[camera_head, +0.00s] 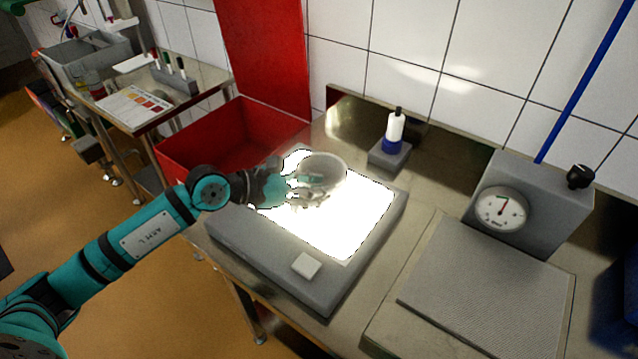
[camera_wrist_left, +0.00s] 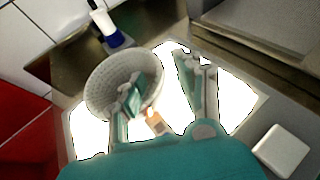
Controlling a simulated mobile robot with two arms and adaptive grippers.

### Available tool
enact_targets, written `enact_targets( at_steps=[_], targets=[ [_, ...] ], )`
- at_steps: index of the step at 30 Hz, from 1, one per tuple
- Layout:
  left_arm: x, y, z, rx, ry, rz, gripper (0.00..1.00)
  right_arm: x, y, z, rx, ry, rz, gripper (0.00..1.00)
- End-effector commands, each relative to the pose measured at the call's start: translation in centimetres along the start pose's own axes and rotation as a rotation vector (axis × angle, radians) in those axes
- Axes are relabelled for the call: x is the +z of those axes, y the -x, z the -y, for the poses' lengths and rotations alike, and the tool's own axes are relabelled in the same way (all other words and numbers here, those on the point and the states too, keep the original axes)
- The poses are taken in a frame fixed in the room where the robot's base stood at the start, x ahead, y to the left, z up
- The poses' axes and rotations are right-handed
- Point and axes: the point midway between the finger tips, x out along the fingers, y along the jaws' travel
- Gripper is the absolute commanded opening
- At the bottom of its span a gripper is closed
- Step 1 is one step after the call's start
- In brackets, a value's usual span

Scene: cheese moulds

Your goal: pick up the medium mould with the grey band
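A round, pale grey perforated mould (camera_head: 325,163) sits on the lit white panel, its open side up. It also shows in the left wrist view (camera_wrist_left: 112,72). I cannot make out a clear band on it. My left gripper (camera_head: 312,189) is at the mould's near side. In the left wrist view the gripper (camera_wrist_left: 162,75) has its fingers spread apart. One finger overlaps the mould's inside and the other is over the bare panel, with the rim between them. Whether either finger touches is unclear. A small orange tag (camera_wrist_left: 156,123) shows between the fingers. My right gripper is not in view.
The grey light box (camera_head: 270,259) has a white square button (camera_head: 306,265) in front. A white-and-blue bottle (camera_head: 395,130) stands behind. A scale with a dial (camera_head: 501,208) is on the right. A red crate (camera_head: 190,150) is on the left.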

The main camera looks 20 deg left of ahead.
Motion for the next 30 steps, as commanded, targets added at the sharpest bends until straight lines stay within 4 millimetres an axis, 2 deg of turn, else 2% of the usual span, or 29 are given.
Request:
enact_targets(
  at_steps=[3,6,15,23,30],
  targets=[
    [0.3,-2.0,0.1,-0.002,0.002,0.003,0.34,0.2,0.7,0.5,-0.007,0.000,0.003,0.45],
    [0.2,-3.2,0.1,-0.002,0.002,0.002,0.34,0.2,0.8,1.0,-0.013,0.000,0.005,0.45],
    [0.0,-3.7,0.1,-0.001,-0.001,0.000,0.34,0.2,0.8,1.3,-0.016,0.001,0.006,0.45],
    [0.1,-3.7,0.1,-0.001,0.000,0.000,0.02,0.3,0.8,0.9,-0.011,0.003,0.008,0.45],
    [0.1,-3.7,0.0,-0.001,-0.001,0.000,0.00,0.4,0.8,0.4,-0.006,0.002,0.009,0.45]
  ],
)
